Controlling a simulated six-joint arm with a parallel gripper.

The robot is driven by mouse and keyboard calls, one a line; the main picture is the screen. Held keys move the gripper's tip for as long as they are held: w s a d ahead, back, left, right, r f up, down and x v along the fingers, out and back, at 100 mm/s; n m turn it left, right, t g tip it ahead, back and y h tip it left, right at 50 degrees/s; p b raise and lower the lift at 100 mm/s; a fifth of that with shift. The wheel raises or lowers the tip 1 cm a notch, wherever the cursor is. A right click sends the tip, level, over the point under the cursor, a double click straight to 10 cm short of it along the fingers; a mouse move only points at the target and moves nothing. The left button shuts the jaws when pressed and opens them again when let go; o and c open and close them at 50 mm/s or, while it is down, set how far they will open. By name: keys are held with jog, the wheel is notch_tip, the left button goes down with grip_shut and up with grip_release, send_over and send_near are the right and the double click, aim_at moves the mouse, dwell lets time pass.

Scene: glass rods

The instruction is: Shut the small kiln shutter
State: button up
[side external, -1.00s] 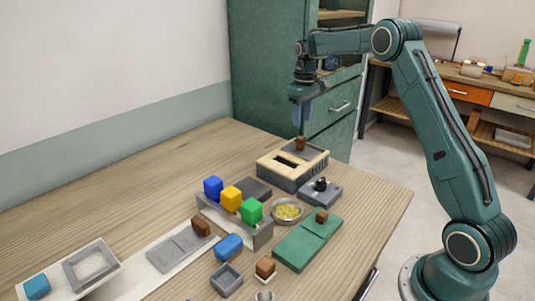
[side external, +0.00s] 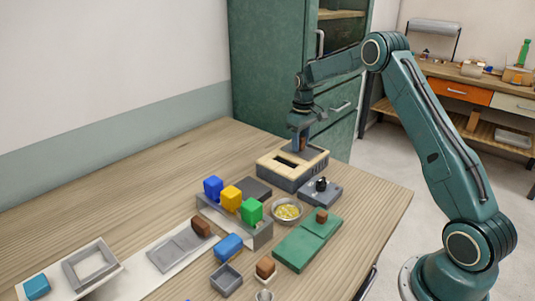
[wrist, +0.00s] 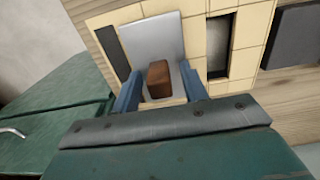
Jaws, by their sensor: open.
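The small kiln (side external: 291,184) is a grey box with a cream tiled top near the table's far right corner. Its shutter is a grey plate (wrist: 152,36) with a brown block handle (wrist: 158,78). A dark opening (side external: 285,163) in the top lies uncovered beside the plate; it also shows in the wrist view (wrist: 218,45). My gripper (side external: 301,142) points down over the shutter. In the wrist view its two blue fingers (wrist: 160,92) are open, one on each side of the handle. I cannot tell whether they touch it.
A grey box with a black knob (side external: 320,190) stands close in front of the kiln. A bowl of yellow bits (side external: 287,210), a green board (side external: 306,240) and a rack with coloured blocks (side external: 234,218) are nearer. The green cabinet (side external: 270,70) stands behind the table.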

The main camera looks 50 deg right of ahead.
grip_shut()
jog(key=shift+a, duration=4.3)
jog(key=shift+c, duration=1)
grip_release()
jog(key=shift+a, duration=0.1)
jog(key=shift+o, duration=1)
jog(key=shift+r, duration=0.1)
notch_tip(320, 180, up, 14)
